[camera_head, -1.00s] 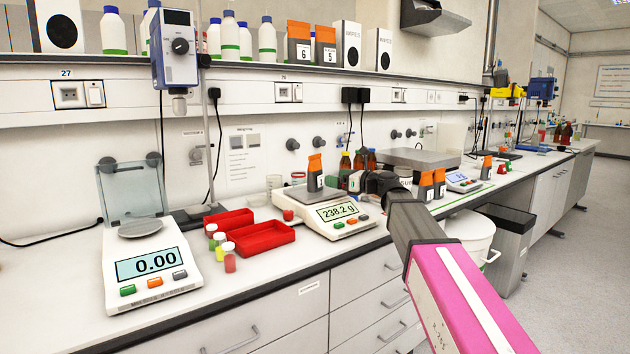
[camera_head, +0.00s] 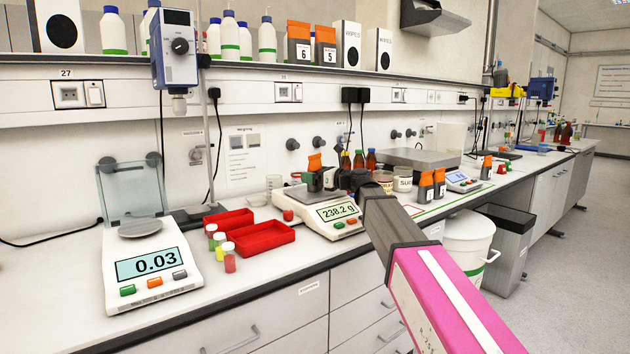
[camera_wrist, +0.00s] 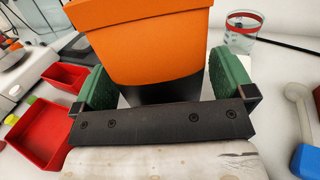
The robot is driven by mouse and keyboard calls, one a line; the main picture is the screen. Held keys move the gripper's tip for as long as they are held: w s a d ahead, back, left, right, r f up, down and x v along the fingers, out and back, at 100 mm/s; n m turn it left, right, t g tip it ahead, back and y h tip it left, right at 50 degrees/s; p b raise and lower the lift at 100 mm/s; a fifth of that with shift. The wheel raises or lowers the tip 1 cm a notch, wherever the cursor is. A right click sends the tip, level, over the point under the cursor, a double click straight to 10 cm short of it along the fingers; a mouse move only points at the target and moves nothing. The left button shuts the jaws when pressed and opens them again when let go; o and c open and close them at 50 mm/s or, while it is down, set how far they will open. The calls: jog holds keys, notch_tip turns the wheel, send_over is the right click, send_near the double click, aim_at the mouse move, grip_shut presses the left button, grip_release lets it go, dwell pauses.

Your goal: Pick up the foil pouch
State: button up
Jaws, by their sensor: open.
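The foil pouch (camera_head: 315,163), black with an orange top, stands upright on the pan of the balance (camera_head: 337,224) that reads 238.2 g. My gripper (camera_head: 322,181) is at the pouch and hides part of its lower body. In the wrist view the orange top of the pouch (camera_wrist: 140,40) fills the upper middle, between the two green finger pads of my gripper (camera_wrist: 162,84). The jaws are open, with one pad on each side of the pouch. Whether either pad touches it I cannot tell.
Two red trays (camera_head: 262,247) and several small capped vials (camera_head: 229,262) lie left of the pouch. Another balance (camera_head: 150,268) stands at the far left. Similar pouches (camera_head: 426,190) and brown bottles (camera_head: 371,160) stand to the right and behind. A glass beaker (camera_wrist: 243,28) is nearby.

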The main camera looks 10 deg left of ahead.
jog(key=c, duration=1.1)
jog(key=shift+r, duration=0.1)
